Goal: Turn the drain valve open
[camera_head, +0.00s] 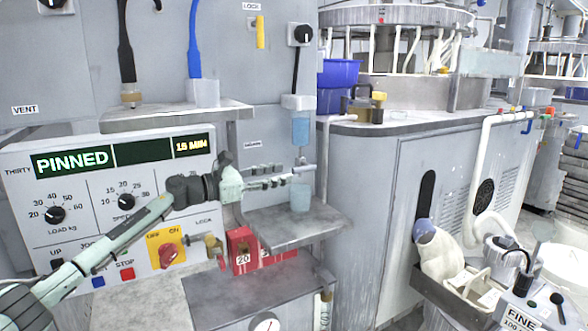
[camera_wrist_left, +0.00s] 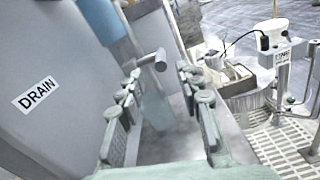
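The grey drain valve handle (camera_head: 308,168) juts from the machine front below a blue see-through tube (camera_head: 300,131). A pale blue cup (camera_head: 300,197) stands below it on a grey ledge. My left gripper (camera_head: 287,175) is at the valve with its fingers apart. In the left wrist view, the T-shaped valve handle (camera_wrist_left: 152,60) shows between the open fingertips (camera_wrist_left: 160,76); I cannot tell whether either finger touches it. The blue tube (camera_wrist_left: 102,18) is above left and the cup (camera_wrist_left: 155,108) lies beyond the fingers. My right gripper is not in view.
A DRAIN label (camera_wrist_left: 36,94) is on the panel at left. A red block (camera_head: 242,250) marked 20 stands under my left gripper, near a red-orange rotary switch (camera_head: 168,254). The ledge (camera_head: 325,226) has bare room at right. Blue bins (camera_head: 339,73) stand behind.

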